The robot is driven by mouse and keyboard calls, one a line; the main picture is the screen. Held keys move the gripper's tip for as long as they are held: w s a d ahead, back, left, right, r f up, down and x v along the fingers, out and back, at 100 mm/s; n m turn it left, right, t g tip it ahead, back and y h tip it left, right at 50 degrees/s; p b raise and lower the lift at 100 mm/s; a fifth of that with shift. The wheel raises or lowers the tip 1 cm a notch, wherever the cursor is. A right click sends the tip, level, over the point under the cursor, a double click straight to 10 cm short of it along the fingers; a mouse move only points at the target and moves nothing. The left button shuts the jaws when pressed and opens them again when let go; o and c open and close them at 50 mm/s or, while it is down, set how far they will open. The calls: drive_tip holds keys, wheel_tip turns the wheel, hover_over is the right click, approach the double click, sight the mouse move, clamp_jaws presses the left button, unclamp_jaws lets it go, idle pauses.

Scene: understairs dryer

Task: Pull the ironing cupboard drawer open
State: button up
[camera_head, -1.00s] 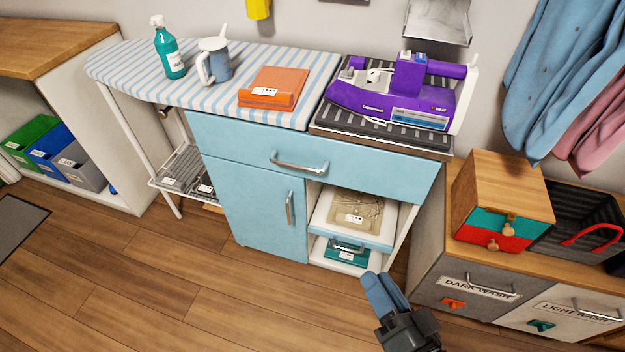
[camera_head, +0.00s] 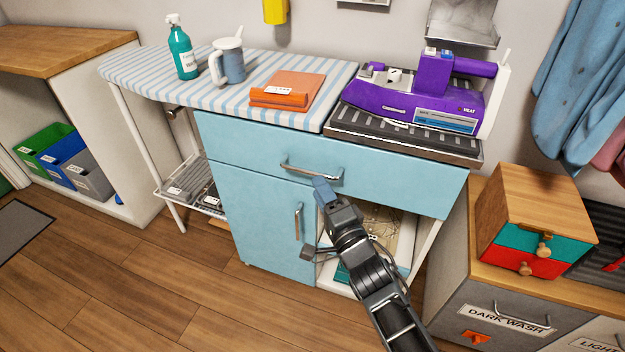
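The ironing cupboard (camera_head: 262,222) is light blue, with a wide top drawer (camera_head: 400,182) that sits shut under the striped board. The drawer has a silver bar handle (camera_head: 311,170). My gripper (camera_head: 322,186) is just below the right half of this handle, its blue fingertips pointing up at it. I cannot tell whether the fingertips touch the bar. From this angle the two fingers overlap, so the gap between them is hidden. My arm covers part of the open shelf below the drawer.
A cupboard door with an upright handle (camera_head: 298,222) is below the drawer at left. On top are a purple iron (camera_head: 410,100), an orange folder (camera_head: 288,88), a mug (camera_head: 230,65) and a spray bottle (camera_head: 182,52). A small wooden box (camera_head: 530,210) stands right.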

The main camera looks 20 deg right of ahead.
drive_tip(key=shift+b+x, duration=0.7)
drive_tip(key=shift+x, duration=1.85)
drive_tip(key=shift+c, duration=0.5)
clamp_jaws()
